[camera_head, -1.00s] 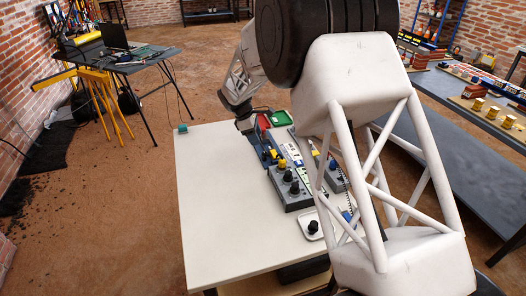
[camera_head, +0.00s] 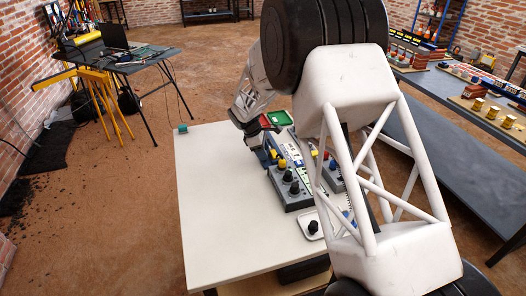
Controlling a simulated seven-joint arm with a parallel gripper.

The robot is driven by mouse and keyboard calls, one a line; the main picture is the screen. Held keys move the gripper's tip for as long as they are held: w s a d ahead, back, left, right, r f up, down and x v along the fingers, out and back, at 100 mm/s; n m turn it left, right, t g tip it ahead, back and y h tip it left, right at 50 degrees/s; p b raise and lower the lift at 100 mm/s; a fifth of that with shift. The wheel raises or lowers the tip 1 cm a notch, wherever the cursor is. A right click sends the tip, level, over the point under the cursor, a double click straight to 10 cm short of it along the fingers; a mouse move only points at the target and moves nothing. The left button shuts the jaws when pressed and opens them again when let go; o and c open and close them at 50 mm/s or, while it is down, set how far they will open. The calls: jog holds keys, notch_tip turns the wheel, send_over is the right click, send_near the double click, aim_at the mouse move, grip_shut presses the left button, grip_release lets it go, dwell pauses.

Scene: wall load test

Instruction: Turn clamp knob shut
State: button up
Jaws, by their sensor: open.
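A grey box (camera_head: 292,190) with dark knobs (camera_head: 294,187) stands near the middle of the white table (camera_head: 215,215). My gripper (camera_head: 254,142) is open, pointing down, close to the blue part at the back left of the box. Its fingertips are small and dark here, and I cannot tell whether they touch anything.
A green tray (camera_head: 280,118) lies at the table's back edge. A small tray (camera_head: 313,227) with a dark knob is in front of the box. A teal button (camera_head: 183,129) is at the far left corner. The table's left side is clear. My arm hides the right side.

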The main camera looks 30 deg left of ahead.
jog(key=c, duration=0.9)
